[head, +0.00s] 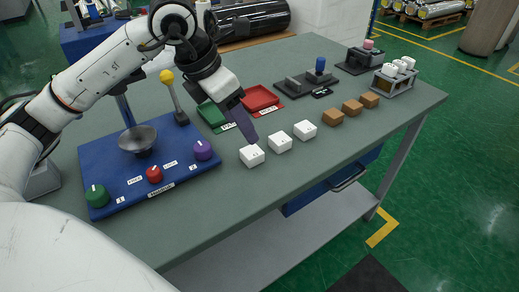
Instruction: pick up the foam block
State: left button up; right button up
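Three small white blocks lie in a row near the table's front edge: a left one (252,155), a middle one (279,142) and a right one (305,131). Three brown blocks continue the row to the right. I cannot tell by sight which block is foam. My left gripper (252,140) reaches down from the upper left. Its long purple end points at the left white block, with the tip just above or touching its back edge. The finger gap does not show, so I cannot tell whether it is open. My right gripper is not in view.
A blue board (125,185) with knobs and a metal bowl (137,140) lies at the left. Green (212,114) and red (262,99) trays sit behind the white blocks. Grey fixtures (308,83) and a rack (394,80) stand at the back right. The front strip of table is clear.

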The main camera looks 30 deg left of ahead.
aim_at(251, 151)
pick_arm(q)
jog(key=x, duration=0.4)
jog(key=shift+s+f, duration=0.15)
jog(key=shift+s, duration=0.05)
jog(key=x, duration=0.4)
jog(key=shift+a+f+p, duration=0.2)
jog(key=shift+a+p, duration=0.05)
jog(key=shift+p, duration=0.1)
jog(key=shift+w+f, duration=0.15)
jog(key=shift+f, duration=0.3)
jog(key=c, duration=1.1)
